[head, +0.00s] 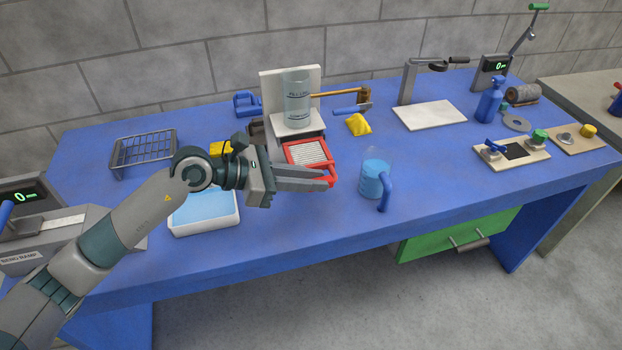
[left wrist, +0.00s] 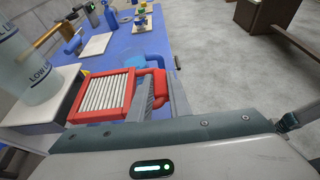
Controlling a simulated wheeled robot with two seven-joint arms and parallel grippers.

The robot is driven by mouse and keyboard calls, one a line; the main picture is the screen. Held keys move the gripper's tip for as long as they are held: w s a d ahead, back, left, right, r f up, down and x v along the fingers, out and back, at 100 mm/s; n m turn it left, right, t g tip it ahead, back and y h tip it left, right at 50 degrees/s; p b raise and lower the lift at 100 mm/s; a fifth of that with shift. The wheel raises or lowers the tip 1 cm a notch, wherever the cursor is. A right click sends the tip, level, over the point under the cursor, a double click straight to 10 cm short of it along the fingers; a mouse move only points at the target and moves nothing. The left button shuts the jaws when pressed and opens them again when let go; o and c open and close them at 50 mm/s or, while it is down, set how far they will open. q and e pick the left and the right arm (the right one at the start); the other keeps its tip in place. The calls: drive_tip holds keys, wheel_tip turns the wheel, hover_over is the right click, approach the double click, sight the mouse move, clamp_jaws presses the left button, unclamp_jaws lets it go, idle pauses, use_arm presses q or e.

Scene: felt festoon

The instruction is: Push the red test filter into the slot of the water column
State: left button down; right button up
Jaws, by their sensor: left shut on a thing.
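The red test filter (head: 308,154) has a red frame around white pleats and a red handle at its near right end. My left gripper (head: 325,178) is shut on that handle. In the left wrist view the filter (left wrist: 103,93) lies flat between my fingers (left wrist: 162,98) and the column. The water column (head: 297,105) is a clear cylinder on a grey base with a white back panel. The filter's far end is at the front of the base; how far it sits in the slot cannot be told. My right gripper is not in view.
A blue-handled jug (head: 374,178) of water stands right of the filter. A white tray (head: 205,222) with blue liquid lies under my left arm, and a wire rack (head: 144,152) stands at left.

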use_arm(q)
drive_tip(key=shift+b, duration=0.35)
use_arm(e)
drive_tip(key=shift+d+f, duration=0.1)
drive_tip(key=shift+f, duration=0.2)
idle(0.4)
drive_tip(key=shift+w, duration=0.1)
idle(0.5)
use_arm(q)
drive_tip(key=shift+w+a, duration=0.1)
drive_tip(key=shift+w, duration=0.3)
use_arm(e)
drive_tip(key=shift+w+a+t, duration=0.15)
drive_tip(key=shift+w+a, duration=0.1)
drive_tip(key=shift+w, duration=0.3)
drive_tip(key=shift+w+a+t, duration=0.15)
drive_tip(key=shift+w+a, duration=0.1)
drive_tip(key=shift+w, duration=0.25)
use_arm(q)
drive_tip(key=shift+b, duration=0.3)
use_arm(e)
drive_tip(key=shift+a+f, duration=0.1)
use_arm(q)
drive_tip(key=shift+w, duration=0.1)
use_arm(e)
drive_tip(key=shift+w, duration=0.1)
